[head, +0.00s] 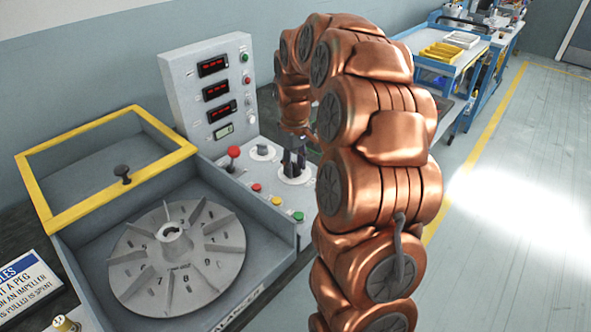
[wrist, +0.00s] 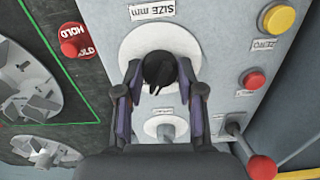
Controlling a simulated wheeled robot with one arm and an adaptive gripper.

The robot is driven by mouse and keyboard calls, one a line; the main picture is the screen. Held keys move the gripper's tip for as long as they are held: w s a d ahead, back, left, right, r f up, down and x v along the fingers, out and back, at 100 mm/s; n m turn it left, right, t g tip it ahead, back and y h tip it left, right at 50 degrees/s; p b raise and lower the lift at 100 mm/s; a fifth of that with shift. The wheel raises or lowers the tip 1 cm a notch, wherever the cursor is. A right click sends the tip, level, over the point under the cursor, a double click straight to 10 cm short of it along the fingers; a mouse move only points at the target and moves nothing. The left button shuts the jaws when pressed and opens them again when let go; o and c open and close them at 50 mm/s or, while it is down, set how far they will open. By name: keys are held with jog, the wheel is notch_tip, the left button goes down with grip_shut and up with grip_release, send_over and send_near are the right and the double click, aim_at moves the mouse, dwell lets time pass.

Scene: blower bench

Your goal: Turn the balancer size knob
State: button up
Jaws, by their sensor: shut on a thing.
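The size knob (wrist: 160,68) is black and sits on a round pale dial plate (wrist: 142,45), under an upside-down "SIZE mm" label in the wrist view. My gripper (wrist: 161,92) has one finger on each side of the knob and is shut on it. In the head view, my dark gripper (head: 293,162) points down onto the round dial plate (head: 296,177) on the balancer's control panel. There the fingers hide the knob. The knob's pointer setting cannot be read.
In the wrist view, a smaller knob (wrist: 167,130), a red-ball lever (wrist: 261,167), a red button (wrist: 254,80) and a yellow button (wrist: 279,18) are nearby. A finned impeller (head: 178,255) lies in the open balancer bay. The display panel (head: 207,90) stands behind.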

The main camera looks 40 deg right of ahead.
aim_at(295, 164)
jog(key=shift+f+m+b, duration=0.1)
jog(key=shift+m+b, duration=0.3)
jog(key=shift+m, duration=0.3)
jog(key=o, duration=1.1)
jog(key=shift+o, duration=0.2)
notch_tip(295, 164, up, 12)
dwell(0.4)
